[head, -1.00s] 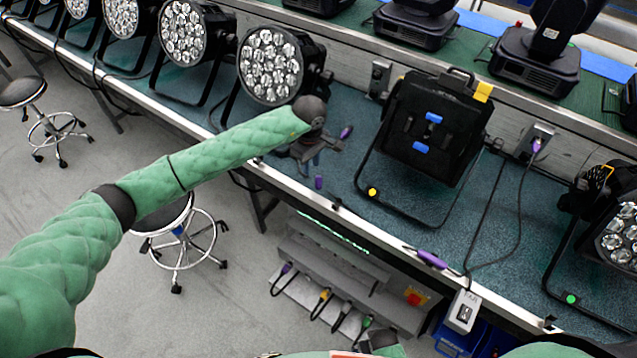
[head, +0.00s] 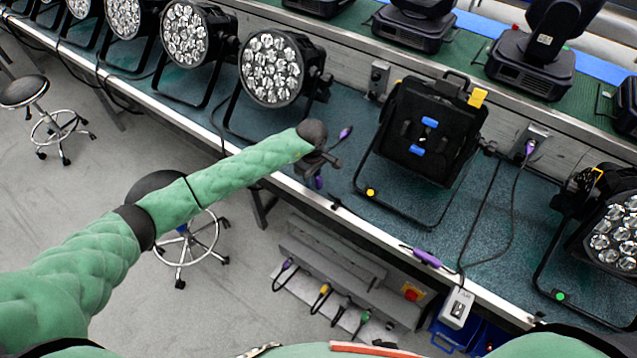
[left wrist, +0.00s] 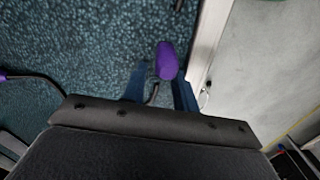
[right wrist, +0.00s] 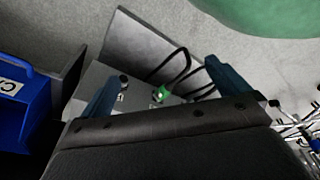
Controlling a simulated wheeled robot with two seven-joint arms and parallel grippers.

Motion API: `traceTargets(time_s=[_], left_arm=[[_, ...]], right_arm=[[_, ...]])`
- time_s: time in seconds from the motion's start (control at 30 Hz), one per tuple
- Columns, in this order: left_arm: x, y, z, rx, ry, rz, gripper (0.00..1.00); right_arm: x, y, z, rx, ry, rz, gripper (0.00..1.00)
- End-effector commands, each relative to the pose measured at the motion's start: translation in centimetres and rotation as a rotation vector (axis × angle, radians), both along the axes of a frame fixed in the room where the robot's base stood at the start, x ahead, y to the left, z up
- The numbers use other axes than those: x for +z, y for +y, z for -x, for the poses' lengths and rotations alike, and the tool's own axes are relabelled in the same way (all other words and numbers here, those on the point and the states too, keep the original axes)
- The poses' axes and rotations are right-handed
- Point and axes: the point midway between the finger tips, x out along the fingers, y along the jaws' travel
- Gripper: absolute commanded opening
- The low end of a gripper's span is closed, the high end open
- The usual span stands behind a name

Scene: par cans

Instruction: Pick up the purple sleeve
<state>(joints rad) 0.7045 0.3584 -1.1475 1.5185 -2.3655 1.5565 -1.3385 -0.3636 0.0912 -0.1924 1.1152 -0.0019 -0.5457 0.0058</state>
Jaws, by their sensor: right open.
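A small purple sleeve (head: 318,183) is on the teal bench near its front edge, partly hidden by my left gripper (head: 322,166) in the head view. In the left wrist view the purple sleeve (left wrist: 166,61) shows between the fingertips of my left gripper (left wrist: 160,84). It is nearer the right finger, and a gap shows to the left finger. The left gripper looks open; contact cannot be told. My right gripper (right wrist: 155,82) is open and empty in the right wrist view, above a grey box with a green connector (right wrist: 161,94).
Another purple piece (head: 346,132) lies farther back on the bench. A purple connector (head: 428,257) lies on the front edge. A stool (head: 185,235) stands below.

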Motion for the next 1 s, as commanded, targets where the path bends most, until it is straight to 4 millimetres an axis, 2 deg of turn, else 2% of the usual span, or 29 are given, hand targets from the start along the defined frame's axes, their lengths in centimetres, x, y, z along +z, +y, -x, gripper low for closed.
traceTargets(time_s=[0.23,0.37,0.4,0.9,1.0], left_arm=[[-0.1,0.0,0.0,0.0,-0.001,0.001,0.29],[-0.1,0.0,0.0,0.0,-0.001,0.001,0.04],[-0.1,0.0,0.0,0.0,-0.001,0.001,0.0],[0.4,0.0,-0.1,-0.002,-0.003,0.001,0.0],[1.0,0.0,-0.1,-0.002,-0.004,0.001,0.0]], right_arm=[[-0.1,-0.1,0.1,0.0,0.0,0.0,1.0],[-0.1,-0.1,0.1,0.0,0.0,0.001,1.0],[-0.1,-0.1,0.1,0.0,0.0,0.001,1.0],[-0.3,-0.2,-0.1,-0.001,0.006,0.002,1.0],[1.0,1.1,-0.9,-0.004,0.007,-0.009,1.0]])
